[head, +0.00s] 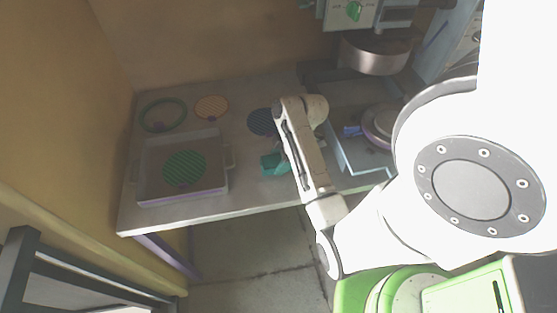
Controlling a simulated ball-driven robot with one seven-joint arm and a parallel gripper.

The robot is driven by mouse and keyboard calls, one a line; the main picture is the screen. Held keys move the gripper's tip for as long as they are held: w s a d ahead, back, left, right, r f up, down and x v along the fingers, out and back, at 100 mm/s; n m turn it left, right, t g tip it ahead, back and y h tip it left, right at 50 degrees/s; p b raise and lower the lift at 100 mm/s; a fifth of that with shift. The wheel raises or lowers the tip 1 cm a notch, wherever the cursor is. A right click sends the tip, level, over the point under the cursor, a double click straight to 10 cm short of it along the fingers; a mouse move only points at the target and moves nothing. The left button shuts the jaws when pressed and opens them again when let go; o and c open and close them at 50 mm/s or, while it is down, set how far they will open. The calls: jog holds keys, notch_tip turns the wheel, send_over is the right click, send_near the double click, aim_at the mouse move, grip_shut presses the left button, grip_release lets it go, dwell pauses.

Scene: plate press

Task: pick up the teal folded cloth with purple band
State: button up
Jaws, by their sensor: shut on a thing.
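The teal folded cloth (272,163) is near the front middle of the table, partly covered by my forearm and wrist; a little teal also shows on the right side of the arm. Its purple band cannot be made out clearly. My gripper (284,153) is down at the cloth, mostly hidden behind my own arm, and is shut on it. I cannot tell whether the cloth is lifted off the table.
A tray (228,183) holding a green striped disc (184,168) stands at left. Behind it lie a green ring (145,113) and an orange disc (211,107). A dark blue disc (261,122) is behind the cloth. The press (372,55) stands at back right.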

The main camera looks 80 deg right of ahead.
jog(key=shift+r, duration=0.3)
jog(key=v, duration=0.2)
jog(key=a+v, duration=0.1)
jog(key=v, duration=0.2)
jog(key=shift+s+a+r, duration=0.1)
jog(key=shift+a+r, duration=0.05)
jog(key=shift+r, duration=0.3)
jog(key=s+a+r+p, duration=0.3)
jog(key=s+r+p, duration=0.2)
jog(key=s, duration=0.6)
jog(key=shift+s+a+r+p, duration=0.2)
jog(key=shift+a+r+p, duration=0.2)
jog(key=shift+r, duration=0.7)
jog(key=o, duration=0.5)
jog(key=c, duration=0.4)
jog(key=shift+d, duration=0.1)
